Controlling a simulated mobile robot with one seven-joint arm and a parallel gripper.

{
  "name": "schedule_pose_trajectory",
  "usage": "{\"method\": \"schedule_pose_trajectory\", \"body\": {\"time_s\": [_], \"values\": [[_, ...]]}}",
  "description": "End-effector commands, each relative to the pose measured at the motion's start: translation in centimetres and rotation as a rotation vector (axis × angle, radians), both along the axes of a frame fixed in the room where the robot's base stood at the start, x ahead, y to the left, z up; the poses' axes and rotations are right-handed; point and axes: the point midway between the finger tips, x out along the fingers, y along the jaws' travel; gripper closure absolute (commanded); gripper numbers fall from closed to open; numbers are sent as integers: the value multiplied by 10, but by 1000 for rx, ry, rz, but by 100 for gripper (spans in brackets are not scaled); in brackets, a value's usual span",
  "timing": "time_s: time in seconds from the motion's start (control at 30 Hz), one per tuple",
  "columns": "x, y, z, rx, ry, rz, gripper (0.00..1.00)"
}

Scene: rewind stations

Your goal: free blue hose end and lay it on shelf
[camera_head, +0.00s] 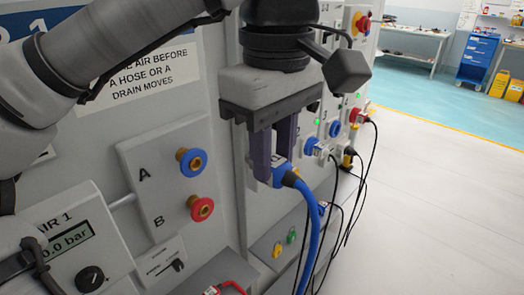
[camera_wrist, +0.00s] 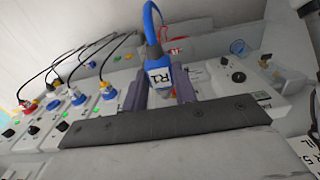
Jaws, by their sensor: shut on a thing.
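My gripper (camera_head: 271,160) is shut on the blue hose end (camera_head: 284,174), with one purple finger on each side of it. The hose end is held in the air in front of the panel, and its blue hose hangs down from it. In the wrist view the blue hose end (camera_wrist: 160,77) carries a white label that seems to read R1. On the panel the blue-ringed port A (camera_head: 191,162) and the red-ringed port B (camera_head: 202,208) are both empty. A ledge that may be the shelf (camera_head: 205,275) runs along the panel's foot, partly seen.
A red hose end (camera_head: 226,287) lies low on the ledge. A gauge box reading 0.0 bar (camera_head: 68,240) is at left. Several plugged connectors with black cables (camera_head: 345,155) stand to the right. The floor at right is clear.

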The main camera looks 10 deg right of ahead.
Motion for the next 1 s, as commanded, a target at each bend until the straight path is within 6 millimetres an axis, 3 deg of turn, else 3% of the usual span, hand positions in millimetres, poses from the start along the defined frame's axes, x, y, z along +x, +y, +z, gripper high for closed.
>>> {"method": "schedule_pose_trajectory", "body": {"time_s": [0.13, 0.17, 0.37, 1.0], "values": [[0, 0, 0, 0, 0, 0, 96], [0, 0, 0, 0, 0, 0, 74], [0, 0, 0, 0, 0, 0, 100], [-8, -6, 0, -1, 1, -1, 100]]}}
